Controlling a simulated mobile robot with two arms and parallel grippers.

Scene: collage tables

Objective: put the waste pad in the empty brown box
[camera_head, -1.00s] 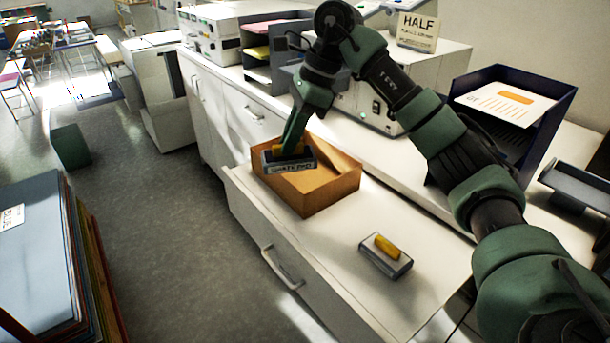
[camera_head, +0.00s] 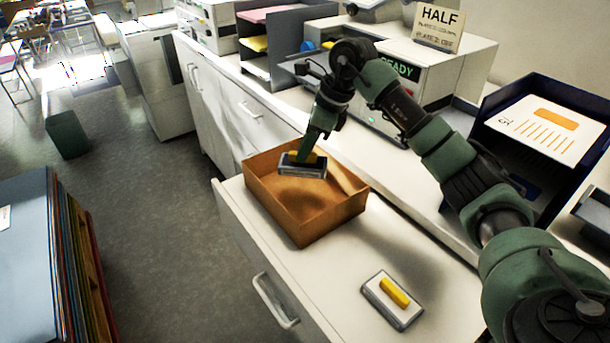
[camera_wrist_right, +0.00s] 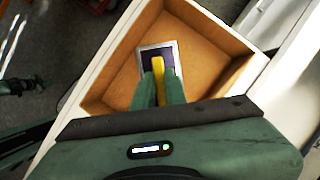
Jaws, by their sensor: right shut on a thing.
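The brown box (camera_head: 318,225) stands on the pulled-out white drawer top, open at the top. My right gripper (camera_head: 308,155) is shut on the yellow handle of a grey pad (camera_head: 301,170), over the back part of the box. In the right wrist view the pad (camera_wrist_right: 172,48) shows against the box's inside (camera_wrist_right: 205,65), with the gripper's fingers (camera_wrist_right: 158,85) on its yellow handle. I cannot tell whether the pad touches the box floor. No other item shows in the box. A second grey pad with a yellow handle (camera_head: 392,299) lies on the drawer top in front.
A navy tray (camera_head: 485,105) with a printed sheet stands at the right. A machine with a "HALF" sign (camera_head: 441,26) and a grey paper sorter (camera_head: 283,47) stand behind. Stacked folders (camera_head: 35,255) are at the lower left. The drawer top between box and second pad is clear.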

